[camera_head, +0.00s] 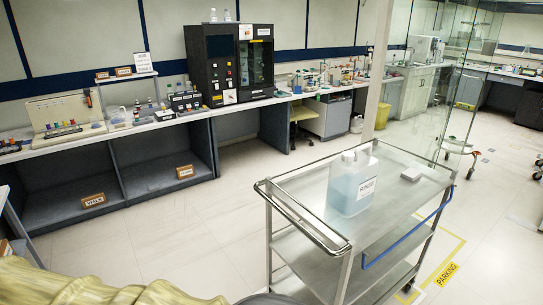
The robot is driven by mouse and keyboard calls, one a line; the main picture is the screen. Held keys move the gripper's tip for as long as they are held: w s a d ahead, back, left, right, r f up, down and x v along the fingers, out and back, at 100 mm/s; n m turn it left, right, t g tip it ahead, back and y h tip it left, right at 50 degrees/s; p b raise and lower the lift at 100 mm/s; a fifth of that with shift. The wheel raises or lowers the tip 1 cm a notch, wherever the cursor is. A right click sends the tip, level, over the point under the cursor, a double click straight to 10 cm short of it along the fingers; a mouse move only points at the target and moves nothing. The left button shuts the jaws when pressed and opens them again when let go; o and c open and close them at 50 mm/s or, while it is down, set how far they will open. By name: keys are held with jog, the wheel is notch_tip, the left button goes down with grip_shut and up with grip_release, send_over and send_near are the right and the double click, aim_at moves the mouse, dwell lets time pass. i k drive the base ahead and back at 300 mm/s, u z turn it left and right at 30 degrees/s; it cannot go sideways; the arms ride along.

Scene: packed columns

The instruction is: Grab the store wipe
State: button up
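I cannot make out anything labelled as a store wipe. A small white block (411,174) lies on the top shelf of the metal cart (315,262), near its far right corner; it is too small to identify. A bulky pale yellow-green thing (95,288) with folds, perhaps cloth, fills the bottom left edge and is cut off by the frame. I cannot tell what it is. My gripper is not in view.
A large clear jug of bluish liquid (352,185) with a label stands on the cart. A long bench (70,138) with instruments, vials and a black cabinet (232,65) runs along the wall. A glass panel (462,70) stands behind the cart. Floor is clear left of the cart.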

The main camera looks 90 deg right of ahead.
aim_at(412, 174)
jog(key=z, duration=3.8)
